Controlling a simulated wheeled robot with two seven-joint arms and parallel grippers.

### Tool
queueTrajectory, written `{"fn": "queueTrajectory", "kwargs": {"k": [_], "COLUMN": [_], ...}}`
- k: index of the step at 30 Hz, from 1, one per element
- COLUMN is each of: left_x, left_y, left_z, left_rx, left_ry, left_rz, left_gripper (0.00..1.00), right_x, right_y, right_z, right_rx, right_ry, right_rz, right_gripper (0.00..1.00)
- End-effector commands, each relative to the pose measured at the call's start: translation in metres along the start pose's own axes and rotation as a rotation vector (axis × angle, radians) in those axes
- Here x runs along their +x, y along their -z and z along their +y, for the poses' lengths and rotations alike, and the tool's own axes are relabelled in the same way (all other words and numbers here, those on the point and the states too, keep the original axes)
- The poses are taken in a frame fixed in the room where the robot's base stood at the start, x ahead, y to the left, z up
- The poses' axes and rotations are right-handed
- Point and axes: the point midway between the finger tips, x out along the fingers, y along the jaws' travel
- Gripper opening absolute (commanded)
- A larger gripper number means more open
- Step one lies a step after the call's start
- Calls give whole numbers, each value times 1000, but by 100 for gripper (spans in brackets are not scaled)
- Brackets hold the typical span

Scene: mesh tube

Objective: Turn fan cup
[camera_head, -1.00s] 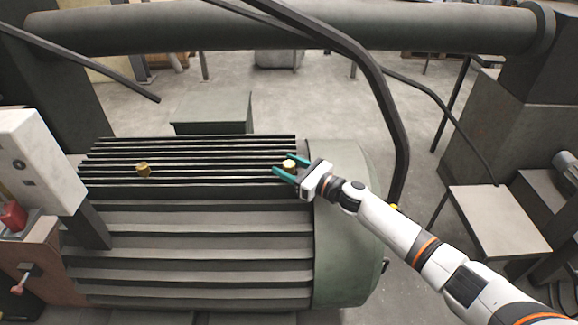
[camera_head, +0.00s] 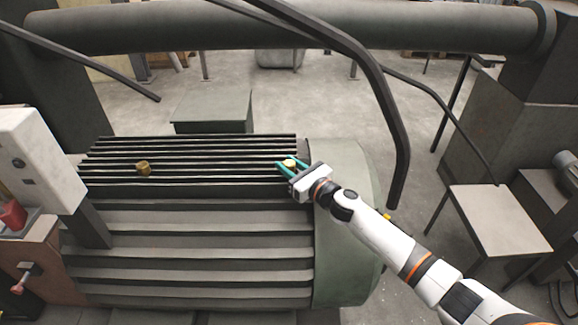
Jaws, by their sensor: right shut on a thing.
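A large grey-green motor with a ribbed housing (camera_head: 200,220) fills the middle of the view. A small brass cup (camera_head: 143,168) sits on the left part of its top ribs. A second yellow brass cup (camera_head: 289,163) is at the right end of the top ribs. My right gripper (camera_head: 284,164) comes in from the lower right, and its teal fingers are shut on this right cup, one on each side. The cup's lower part is hidden by the fingers. My left gripper is not in view.
A dark bent pipe (camera_head: 385,110) arches over the motor's right end, close to my right arm. A white box (camera_head: 38,160) with a red part stands at the left. A grey table (camera_head: 500,220) stands at the right. Open floor lies behind.

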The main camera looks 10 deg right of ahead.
Motion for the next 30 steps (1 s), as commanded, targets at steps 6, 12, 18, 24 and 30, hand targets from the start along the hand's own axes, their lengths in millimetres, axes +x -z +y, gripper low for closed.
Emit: {"fn": "queueTrajectory", "kwargs": {"k": [6, 12, 18, 24, 30], "left_x": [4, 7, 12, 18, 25], "left_y": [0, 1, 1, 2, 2], "left_z": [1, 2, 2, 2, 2], "left_rx": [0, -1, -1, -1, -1], "left_ry": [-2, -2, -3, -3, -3], "left_rz": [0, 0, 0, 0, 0], "left_gripper": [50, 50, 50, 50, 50], "right_x": [0, 0, 1, 1, 1], "right_y": [-1, -2, -1, -2, -2], "right_z": [-2, -2, -2, -2, -2], "right_rx": [5, 5, 4, 4, 3], "right_ry": [-197, -387, -578, -765, -935], "right_rz": [1, 1, 1, 0, -1], "right_gripper": [7, 7, 7, 7, 7]}}
